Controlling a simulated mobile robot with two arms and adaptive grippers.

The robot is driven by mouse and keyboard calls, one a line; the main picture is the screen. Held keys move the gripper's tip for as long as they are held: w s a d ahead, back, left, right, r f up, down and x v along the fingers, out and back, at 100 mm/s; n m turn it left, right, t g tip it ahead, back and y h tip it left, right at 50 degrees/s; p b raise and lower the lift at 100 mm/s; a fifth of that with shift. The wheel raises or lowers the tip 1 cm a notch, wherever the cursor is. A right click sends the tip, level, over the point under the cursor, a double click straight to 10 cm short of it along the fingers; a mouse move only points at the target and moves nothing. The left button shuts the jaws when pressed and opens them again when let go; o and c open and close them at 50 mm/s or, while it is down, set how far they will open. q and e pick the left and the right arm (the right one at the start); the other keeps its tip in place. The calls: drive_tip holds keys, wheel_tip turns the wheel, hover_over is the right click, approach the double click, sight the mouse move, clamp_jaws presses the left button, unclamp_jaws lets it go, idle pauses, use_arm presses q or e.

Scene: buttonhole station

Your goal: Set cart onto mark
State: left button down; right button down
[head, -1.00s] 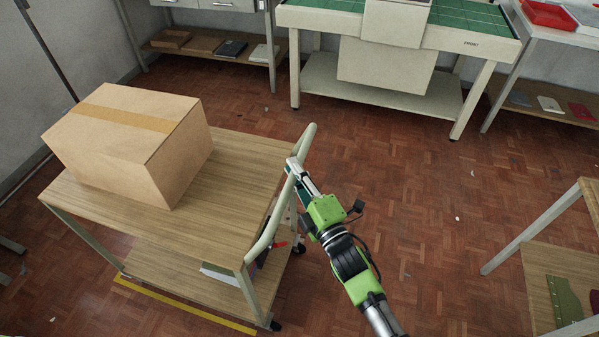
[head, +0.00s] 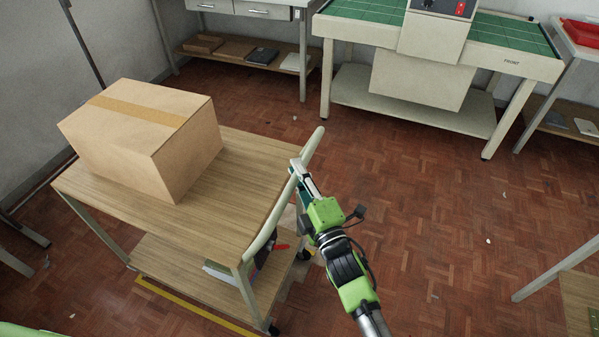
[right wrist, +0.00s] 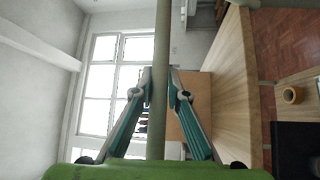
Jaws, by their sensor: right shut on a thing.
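The cart (head: 245,170) is a wheeled wooden two-shelf trolley with a pale tubular handle (head: 262,236) on its right end. My right gripper (head: 297,172) is shut on that handle; in the right wrist view its two fingers (right wrist: 159,95) close on either side of the bar. A taped cardboard box (head: 145,140) sits on the cart's top shelf. The mark shows as a yellow floor line (head: 195,308) along the cart's near side, partly hidden by the cart. My left gripper is out of view; only a bit of green shows at the bottom left.
A cream machine table with a green top (head: 345,12) stands at the back. A shelf bench (head: 245,52) is behind the cart, and another table's leg (head: 555,270) is at the lower right. The parquet floor (head: 440,190) between them is mostly clear.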

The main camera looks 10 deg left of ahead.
drive_tip(key=shift+a, duration=0.15)
drive_tip(key=c, duration=2.2)
unclamp_jaws()
drive_tip(key=shift+o, duration=1.2)
drive_tip(key=shift+a, duration=0.15)
drive_tip(key=shift+s+d+f, duration=0.15)
drive_tip(key=shift+s+d, duration=0.25)
drive_tip(key=v, duration=1.1)
drive_tip(key=shift+a, duration=0.1)
